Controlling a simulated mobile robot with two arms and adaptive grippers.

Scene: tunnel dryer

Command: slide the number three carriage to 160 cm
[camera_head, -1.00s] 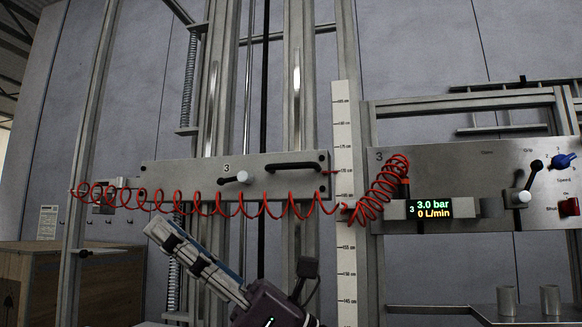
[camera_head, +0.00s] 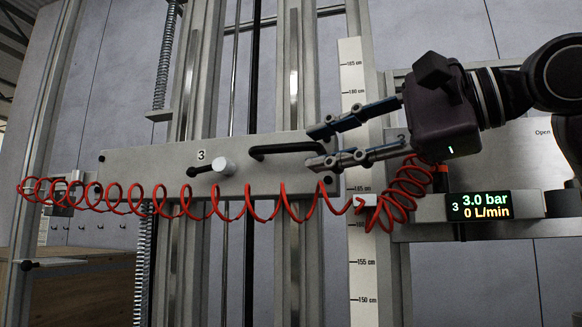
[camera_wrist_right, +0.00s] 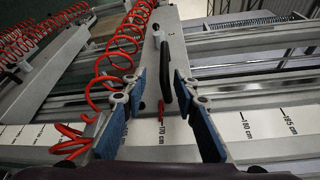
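The number three carriage (camera_head: 125,170) is a grey plate marked 3, with a black bar handle (camera_head: 270,151) and a black lever with a pale knob (camera_head: 224,167). Its red pointer (camera_wrist_right: 161,112) is by the 170 cm mark in the right wrist view. The vertical scale (camera_head: 362,275) stands at its right end. My right gripper (camera_head: 317,146) is open at the handle's right end. In the right wrist view the handle (camera_wrist_right: 166,78) shows between the spread blue-padded fingers; contact cannot be told. My left gripper is not in view.
A red coiled hose (camera_head: 208,205) hangs across the carriage front and loops up below my right gripper. A display (camera_head: 479,206) reads 3.0 bar and 0 L/min. Vertical rails (camera_head: 290,280) run behind the carriage. A wooden crate (camera_head: 85,290) stands lower left.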

